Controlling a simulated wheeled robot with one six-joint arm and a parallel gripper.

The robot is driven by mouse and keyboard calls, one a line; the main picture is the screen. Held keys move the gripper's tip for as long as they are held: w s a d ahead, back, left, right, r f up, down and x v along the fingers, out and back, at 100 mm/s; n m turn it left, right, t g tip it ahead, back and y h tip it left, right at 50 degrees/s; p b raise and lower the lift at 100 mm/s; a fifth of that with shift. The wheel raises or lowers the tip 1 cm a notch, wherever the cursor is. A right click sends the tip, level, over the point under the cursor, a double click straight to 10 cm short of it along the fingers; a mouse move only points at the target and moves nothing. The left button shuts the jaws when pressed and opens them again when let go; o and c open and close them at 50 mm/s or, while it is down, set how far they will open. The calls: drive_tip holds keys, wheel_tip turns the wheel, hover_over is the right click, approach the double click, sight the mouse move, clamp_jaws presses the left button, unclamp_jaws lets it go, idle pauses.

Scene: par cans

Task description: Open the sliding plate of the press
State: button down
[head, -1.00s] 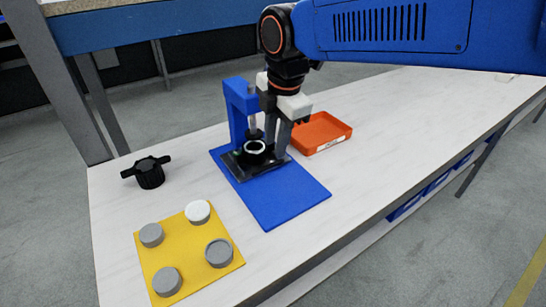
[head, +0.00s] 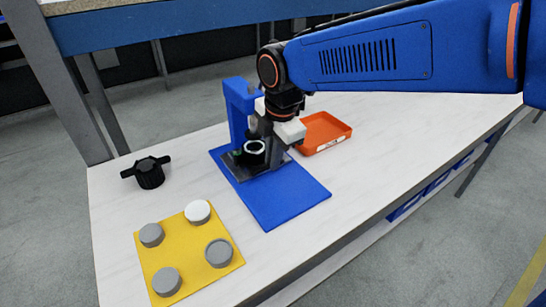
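The press has a blue upright frame (head: 237,105) on a blue base plate (head: 285,200). Its dark sliding plate (head: 243,173) lies at the foot of the frame and carries a dark holder with a white ring (head: 254,147). My gripper (head: 277,150) points down at the right side of the press, low beside the ring and close to the sliding plate. Its fingers are partly hidden by its white and dark body, so I cannot tell whether they touch the plate or how far apart they are.
An orange tray (head: 346,133) stands just right of my gripper. A black two-handled knob (head: 150,175) is at the left. A yellow mat (head: 189,258) with several grey and white round caps lies at the front left. The white table (head: 400,125) is clear to the right.

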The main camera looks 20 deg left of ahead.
drive_tip(key=s+d, duration=0.2)
drive_tip(key=d, duration=0.1)
drive_tip(key=s+d, duration=0.2)
drive_tip(key=s, duration=0.1)
drive_tip(key=s+d, duration=0.2)
drive_tip(key=d, duration=0.1)
drive_tip(key=shift+s+d, duration=0.15)
drive_tip(key=shift+d, duration=0.15)
drive_tip(key=c, duration=1.8)
unclamp_jaws()
drive_tip(key=shift+c, duration=0.2)
wheel_tip(320, 180, up, 17)
drive_tip(key=s+d, duration=0.2)
drive_tip(key=shift+d, duration=0.2)
drive_tip(key=shift+d, duration=0.1)
